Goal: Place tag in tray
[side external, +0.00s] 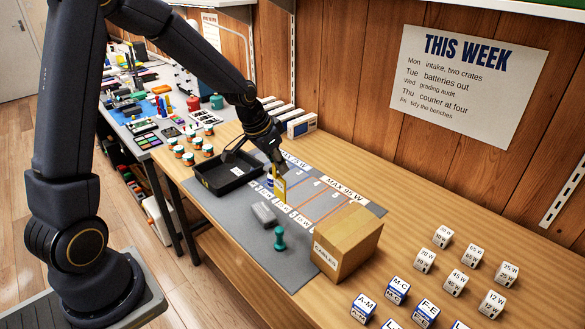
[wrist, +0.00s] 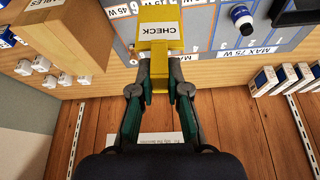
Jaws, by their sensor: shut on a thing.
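A yellow tag (side external: 280,190) with a white label reading CHECK stands above the grey mat (side external: 225,205). It also shows in the wrist view (wrist: 158,50), between my fingertips. My gripper (side external: 276,168) is shut on the tag's near end, as the wrist view (wrist: 160,82) shows. A shallow black tray (side external: 229,185) lies at the left of the mat, to the left of my gripper.
A grey block (side external: 264,213), a green knobbed piece (side external: 279,238) and a cardboard box (side external: 342,250) are nearby. Several jars (side external: 188,160) stand beyond the tray.

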